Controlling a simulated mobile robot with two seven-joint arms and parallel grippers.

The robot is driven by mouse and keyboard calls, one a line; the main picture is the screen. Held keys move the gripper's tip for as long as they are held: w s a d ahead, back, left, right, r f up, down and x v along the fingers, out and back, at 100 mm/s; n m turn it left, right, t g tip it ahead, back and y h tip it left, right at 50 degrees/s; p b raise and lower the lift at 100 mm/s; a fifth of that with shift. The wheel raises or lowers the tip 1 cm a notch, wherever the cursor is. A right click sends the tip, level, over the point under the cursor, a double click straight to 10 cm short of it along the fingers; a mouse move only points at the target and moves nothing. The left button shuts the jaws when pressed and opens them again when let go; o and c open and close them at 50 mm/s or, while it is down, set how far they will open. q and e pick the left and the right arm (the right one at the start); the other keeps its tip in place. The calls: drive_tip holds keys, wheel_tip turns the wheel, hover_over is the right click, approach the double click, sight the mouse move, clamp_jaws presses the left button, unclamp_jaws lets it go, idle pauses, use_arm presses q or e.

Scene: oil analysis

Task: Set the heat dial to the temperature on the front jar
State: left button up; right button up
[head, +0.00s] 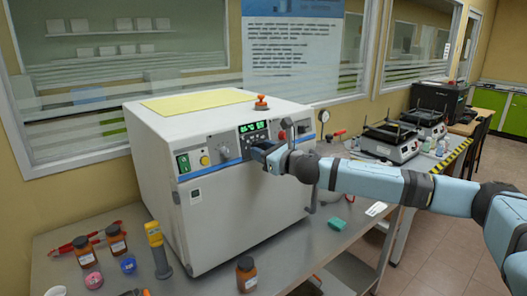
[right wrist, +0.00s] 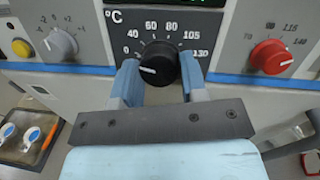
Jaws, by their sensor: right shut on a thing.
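The heat dial (right wrist: 159,60) is a black round knob with a °C scale from 0 to 130 around it, on the front of the white machine (head: 165,180). In the head view my right gripper (head: 264,152) hides the dial. The front jar (head: 246,274) is brown with a pale label and stands at the table's front edge; its label is too small to read. My left gripper is out of view.
A red knob (right wrist: 269,57) sits right of the dial and a grey knob (right wrist: 58,45) left of it. A green-lit display (head: 253,127) is above.

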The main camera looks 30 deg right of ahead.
drive_tip(key=shift+m, duration=0.3)
drive_tip(key=m+h+p, duration=0.1)
drive_tip(key=m+p, duration=0.1)
drive_tip(key=m, duration=0.4)
drive_tip(key=m+h+p, duration=0.2)
drive_tip(key=m+p, duration=0.1)
drive_tip(key=m, duration=0.4)
drive_tip(key=m+g+h+p, duration=0.1)
drive_tip(key=m+h+p, duration=0.1)
drive_tip(key=m, duration=0.5)
drive_tip(key=shift+a+r+p, duration=0.15)
drive_tip(key=shift+a+p, duration=0.15)
drive_tip(key=shift+p, duration=0.4)
drive_tip(key=shift+h, duration=0.3)
drive_tip(key=o, duration=0.9)
drive_tip(key=shift+o, duration=0.2)
drive_tip(key=shift+s, duration=0.1)
